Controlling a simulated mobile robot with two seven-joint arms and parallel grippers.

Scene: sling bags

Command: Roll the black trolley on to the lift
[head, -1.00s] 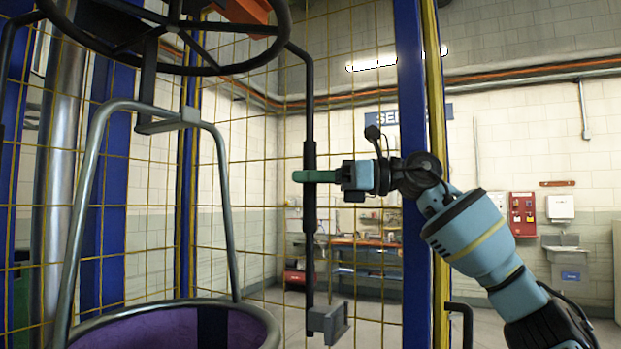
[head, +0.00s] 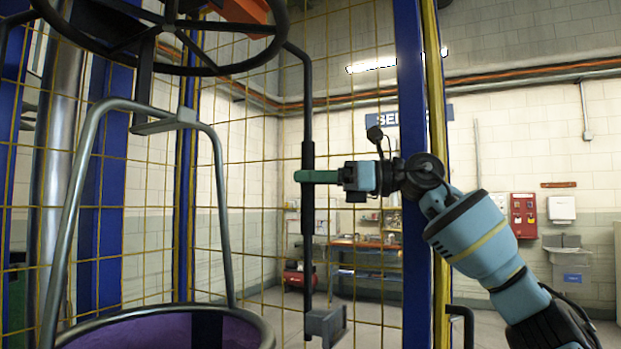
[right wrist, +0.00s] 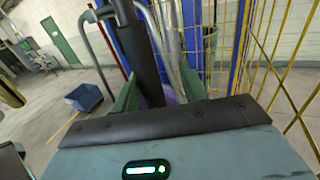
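The black trolley (head: 307,240) shows as a dark frame in the head view, with an upright bar on its right side and a black ring at the top. A grey metal hoop and a purple-lined round container stand within it; its wheels are out of view. My right gripper (head: 318,177) is at the upright bar, at the thicker sleeve. In the right wrist view, the green fingers (right wrist: 160,88) are either side of the black bar, with a gap at the right finger, so they look open. Blue posts (head: 412,180) with yellow mesh stand behind, apparently the lift's cage. My left gripper is out of view.
A workbench (head: 365,243), a red cabinet (head: 523,215) and a sink (head: 567,243) stand along the far wall. A blue box (right wrist: 84,97) lies on the floor in the right wrist view. The floor around that box looks mostly clear.

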